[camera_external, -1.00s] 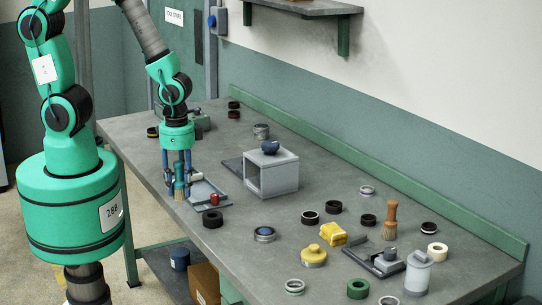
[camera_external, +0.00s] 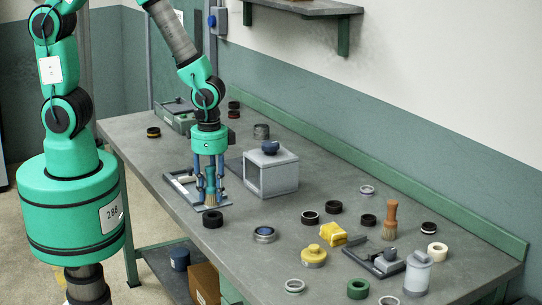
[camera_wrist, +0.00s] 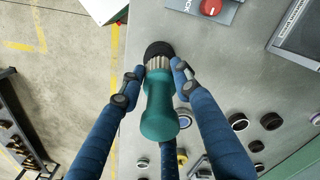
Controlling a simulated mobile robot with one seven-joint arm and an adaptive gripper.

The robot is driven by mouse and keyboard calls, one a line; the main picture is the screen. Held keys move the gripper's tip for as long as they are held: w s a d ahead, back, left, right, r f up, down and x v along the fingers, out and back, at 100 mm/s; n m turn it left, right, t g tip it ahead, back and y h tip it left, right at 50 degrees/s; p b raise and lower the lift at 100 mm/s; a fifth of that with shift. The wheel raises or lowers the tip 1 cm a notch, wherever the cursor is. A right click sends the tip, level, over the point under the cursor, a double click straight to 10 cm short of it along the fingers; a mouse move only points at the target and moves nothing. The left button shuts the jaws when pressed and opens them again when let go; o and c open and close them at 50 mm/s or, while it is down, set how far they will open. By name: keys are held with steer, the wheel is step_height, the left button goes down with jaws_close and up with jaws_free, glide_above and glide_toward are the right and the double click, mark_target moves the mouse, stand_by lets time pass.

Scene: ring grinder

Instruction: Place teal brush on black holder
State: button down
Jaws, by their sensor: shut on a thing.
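My gripper (camera_external: 210,188) is shut on the teal brush (camera_external: 211,184), which is upright with its tan bristles pointing down. In the wrist view the teal handle (camera_wrist: 160,112) and its ribbed metal collar sit between my blue fingers (camera_wrist: 154,82). A black ring (camera_external: 213,219), which may be the black holder, lies on the bench just in front of the brush in the outside view. A dark round shape (camera_wrist: 159,48) shows beyond the collar in the wrist view; I cannot tell whether it is this ring or whether the bristles touch anything.
A grey box (camera_external: 272,180) stands to the right. Several rings, a yellow block (camera_external: 332,234) and a brown-handled brush (camera_external: 390,220) occupy the right side.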

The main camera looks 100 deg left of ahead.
mark_target(210, 167)
steer(key=shift+f, duration=1.7)
steer(key=shift+f+b, duration=0.2)
steer(key=shift+b, duration=0.15)
steer(key=c, duration=1.3)
jaws_free()
steer(key=shift+o, duration=0.2)
steer(key=shift+r, duration=0.1)
step_height(210, 167, up, 12)
steer(key=shift+r+p, duration=0.1)
steer(key=shift+p, duration=0.8)
